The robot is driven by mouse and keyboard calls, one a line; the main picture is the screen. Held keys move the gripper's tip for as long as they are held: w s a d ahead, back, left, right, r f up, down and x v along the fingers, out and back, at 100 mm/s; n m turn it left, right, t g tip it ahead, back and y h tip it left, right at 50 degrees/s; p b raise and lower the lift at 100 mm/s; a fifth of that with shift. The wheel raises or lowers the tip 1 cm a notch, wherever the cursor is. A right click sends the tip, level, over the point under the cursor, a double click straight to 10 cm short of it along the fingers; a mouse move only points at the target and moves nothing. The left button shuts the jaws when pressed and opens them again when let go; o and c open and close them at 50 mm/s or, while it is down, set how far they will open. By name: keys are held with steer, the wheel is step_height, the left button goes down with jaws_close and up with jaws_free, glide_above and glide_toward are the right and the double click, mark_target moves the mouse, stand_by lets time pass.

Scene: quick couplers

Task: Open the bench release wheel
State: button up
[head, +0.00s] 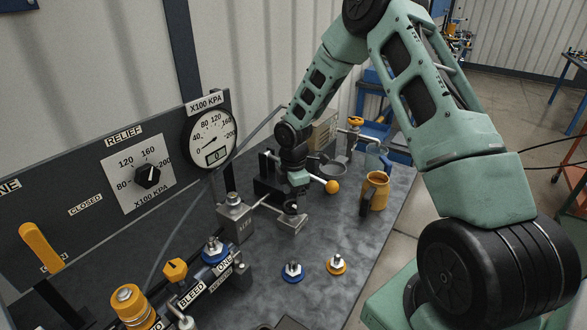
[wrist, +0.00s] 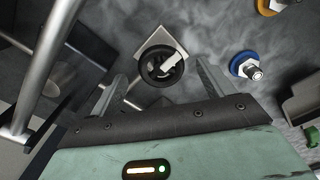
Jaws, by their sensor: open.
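The release wheel (wrist: 161,66) is a small dark round handwheel with a pale bar across it, seen in the wrist view over a pale metal block (wrist: 138,45). In the head view the wheel (head: 291,208) is a small dark shape above the block (head: 292,226), close under my gripper. My gripper (wrist: 162,74) is open and empty. Its two fingers stand to the left and right of the wheel in the wrist view, with gaps on both sides. I cannot tell the height between the fingertips and the wheel.
A blue-ringed coupler (head: 292,271) and a yellow-ringed coupler (head: 336,264) stand on the grey bench nearby. A square metal block with a post (head: 234,218) is to the left. A yellow mug (head: 375,191) and an orange-knobbed lever (head: 332,187) are to the right. The gauge (head: 211,136) reads 0.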

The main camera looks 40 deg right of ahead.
mark_target(293, 204)
step_height(293, 204, up, 15)
steer(key=b, duration=0.2)
steer(key=shift+r, duration=0.2)
stand_by(0.4)
steer(key=s+a+r+m, duration=0.1)
steer(key=s+a, duration=0.4)
steer(key=a, duration=0.4)
steer(key=s+a+r+m, duration=0.1)
steer(key=s+a, duration=0.4)
steer(key=a, duration=0.4)
steer(key=s+a+m, duration=0.2)
steer(key=s+a, duration=0.2)
steer(key=s, duration=0.6)
steer(key=s+a+m, duration=0.3)
steer(key=s+a, duration=0.1)
steer(key=s, duration=0.6)
steer(key=shift+s+a+m+y+b, duration=0.3)
steer(key=shift+s+a, duration=0.05)
steer(key=shift+a, duration=0.05)
